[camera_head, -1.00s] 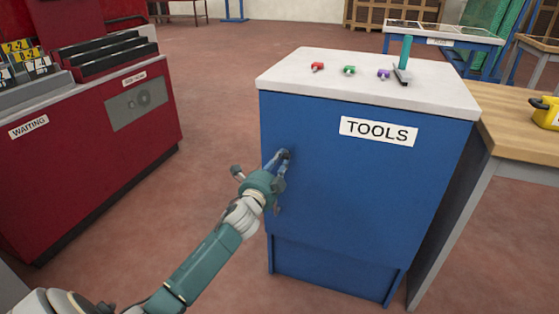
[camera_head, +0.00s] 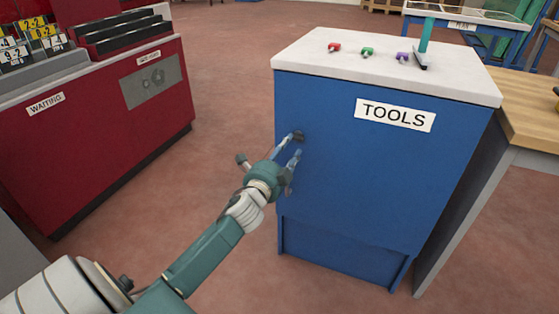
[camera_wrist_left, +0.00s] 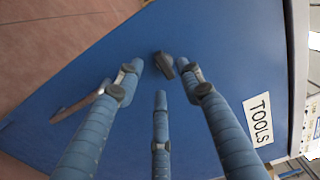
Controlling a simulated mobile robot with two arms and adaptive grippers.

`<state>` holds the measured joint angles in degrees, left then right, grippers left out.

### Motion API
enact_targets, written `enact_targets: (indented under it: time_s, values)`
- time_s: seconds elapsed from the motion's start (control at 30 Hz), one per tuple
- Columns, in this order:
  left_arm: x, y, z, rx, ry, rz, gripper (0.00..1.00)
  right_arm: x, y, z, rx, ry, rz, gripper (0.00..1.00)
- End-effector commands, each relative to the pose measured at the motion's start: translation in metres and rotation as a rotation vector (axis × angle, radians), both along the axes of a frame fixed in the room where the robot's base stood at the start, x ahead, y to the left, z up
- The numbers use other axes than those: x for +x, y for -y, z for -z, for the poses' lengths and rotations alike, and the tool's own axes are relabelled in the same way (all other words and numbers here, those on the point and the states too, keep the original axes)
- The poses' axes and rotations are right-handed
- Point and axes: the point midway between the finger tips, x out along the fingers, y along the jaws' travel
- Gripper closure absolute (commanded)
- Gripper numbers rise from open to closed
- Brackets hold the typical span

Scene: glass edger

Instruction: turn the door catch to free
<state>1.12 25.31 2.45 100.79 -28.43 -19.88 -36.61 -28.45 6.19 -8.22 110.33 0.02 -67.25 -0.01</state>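The door catch, a small dark knob (camera_head: 299,135), sits on the blue front of the cabinet (camera_head: 350,180) labelled TOOLS. In the left wrist view the catch (camera_wrist_left: 164,65) lies just beyond and between the tips of the two upper fingers. My left gripper (camera_head: 292,149) is at the door, its fingers pointing at the catch from the lower left. In the left wrist view its three fingers (camera_wrist_left: 161,78) are spread apart with nothing between them. Whether a fingertip touches the catch, I cannot tell. My right gripper is not in view.
A bar-shaped handle (camera_wrist_left: 80,101) shows on the blue door in the left wrist view. Red, green and purple small items stand on the cabinet's white top (camera_head: 460,85). A red machine (camera_head: 110,130) is at left, a wooden bench (camera_head: 530,115) at right.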

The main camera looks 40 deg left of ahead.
Motion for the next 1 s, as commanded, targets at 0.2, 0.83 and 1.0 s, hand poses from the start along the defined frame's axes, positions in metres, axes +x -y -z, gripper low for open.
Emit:
enact_targets:
  time_s: [0.2,0.83,1.0]
  values:
    - [-0.046,0.011,0.002,-0.004,-0.002,0.0,0.62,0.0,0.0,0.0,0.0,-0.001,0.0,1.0]
    - [-0.076,0.018,0.0,-0.002,-0.001,-0.001,0.62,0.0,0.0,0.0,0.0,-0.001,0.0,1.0]
    - [-0.075,0.018,0.0,-0.002,-0.001,-0.001,0.62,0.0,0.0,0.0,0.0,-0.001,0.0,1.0]
